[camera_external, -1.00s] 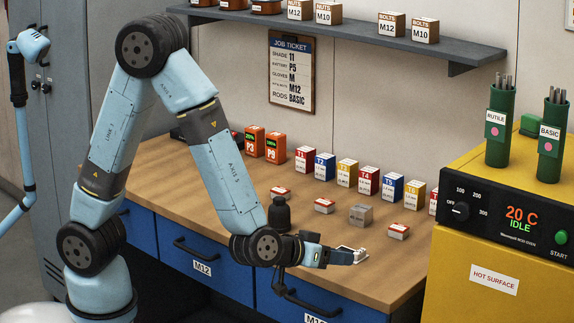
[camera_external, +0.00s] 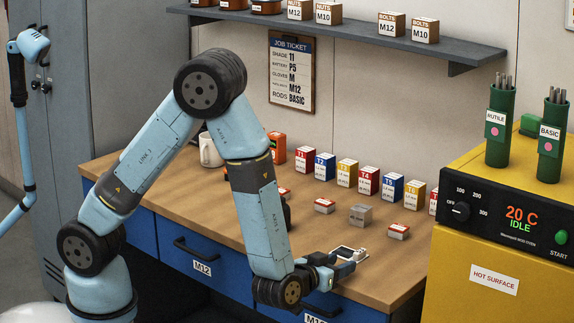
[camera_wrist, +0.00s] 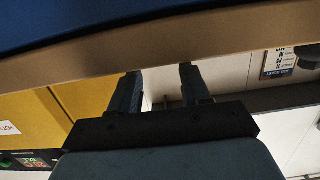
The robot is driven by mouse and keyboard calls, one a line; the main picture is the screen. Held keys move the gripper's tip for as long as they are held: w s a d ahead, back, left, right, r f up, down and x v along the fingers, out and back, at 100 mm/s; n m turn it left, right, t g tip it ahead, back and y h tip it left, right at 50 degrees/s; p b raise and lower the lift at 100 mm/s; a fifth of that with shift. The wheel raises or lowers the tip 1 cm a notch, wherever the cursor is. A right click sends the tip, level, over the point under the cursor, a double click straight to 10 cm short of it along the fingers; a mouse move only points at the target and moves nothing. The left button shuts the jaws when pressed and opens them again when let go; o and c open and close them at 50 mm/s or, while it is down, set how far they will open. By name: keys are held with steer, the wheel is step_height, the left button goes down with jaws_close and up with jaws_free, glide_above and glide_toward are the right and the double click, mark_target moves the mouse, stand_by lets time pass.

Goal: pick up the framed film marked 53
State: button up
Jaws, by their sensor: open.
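A small white-framed piece with a dark middle (camera_external: 348,252) lies near the front edge of the bench, in the external view. It looks like a framed film, but I cannot read a 53 on it. My gripper (camera_external: 345,266) is just in front of and slightly below it, level with the bench's front edge, not clearly touching it. In the wrist view my gripper (camera_wrist: 158,74) shows two dark fingers spread apart with nothing between them. The framed piece does not show in the wrist view.
The wooden bench (camera_external: 265,233) holds small red-and-white boxes (camera_external: 398,231), a grey block (camera_external: 360,216) and a row of coloured cartons (camera_external: 368,180). A yellow oven (camera_external: 462,262) stands at the right. Blue drawers with handles (camera_external: 192,250) lie below the bench edge.

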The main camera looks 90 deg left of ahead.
mark_target(355, 254)
steer(key=shift+r+x, duration=0.2)
steer(key=shift+x, duration=1.55)
steer(key=shift+r+x, duration=0.15)
steer(key=shift+x, duration=1.55)
steer(key=shift+a, duration=0.1)
steer(key=shift+c, duration=0.3)
steer(key=shift+s, duration=0.1)
jaws_close()
